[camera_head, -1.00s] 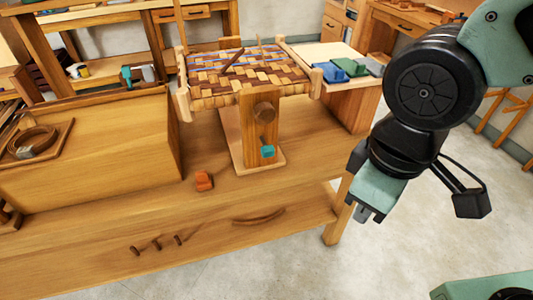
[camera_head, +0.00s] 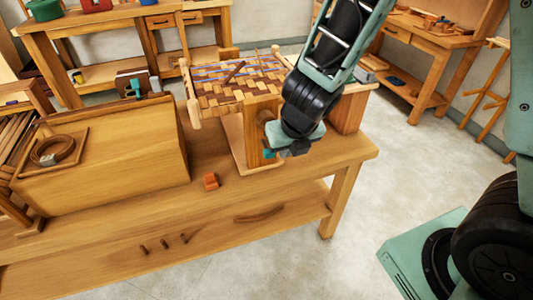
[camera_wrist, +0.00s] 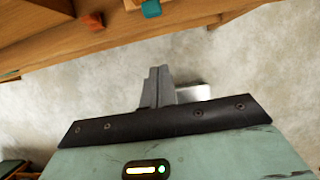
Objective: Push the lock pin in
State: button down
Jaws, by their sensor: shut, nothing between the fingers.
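The woven bark seat (camera_head: 240,78) sits in a wooden stand on the bench. A small teal piece, which looks like the lock pin (camera_head: 268,154), sticks out low on the front of the stand's upright post (camera_head: 254,125). It also shows at the top edge of the wrist view (camera_wrist: 151,8). My gripper (camera_head: 282,153) is in front of the post, just right of the teal piece in the head view. In the wrist view my gripper (camera_wrist: 160,70) has its fingers together and empty, with a visible gap to the teal piece. My arm hides the stand's right side.
A small orange block (camera_head: 211,182) lies on the bench left of the stand; it also shows in the wrist view (camera_wrist: 93,21). A large wooden box (camera_head: 110,155) stands at the left. The bench's right front corner (camera_head: 365,150) is clear.

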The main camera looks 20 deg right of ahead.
aim_at(274, 155)
jog(key=shift+w+f+b, duration=0.35)
jog(key=shift+w+f, duration=0.95)
jog(key=shift+f, duration=0.25)
jog(key=shift+w+f+b, duration=0.35)
jog(key=shift+w+f, duration=0.9)
jog(key=shift+f, duration=0.25)
jog(key=shift+w+f+b, duration=0.35)
jog(key=shift+w+f, duration=0.95)
jog(key=shift+f, duration=0.25)
jog(key=shift+w+r+p, duration=0.15)
jog(key=shift+w+p, duration=0.65)
jog(key=shift+w, duration=0.8)
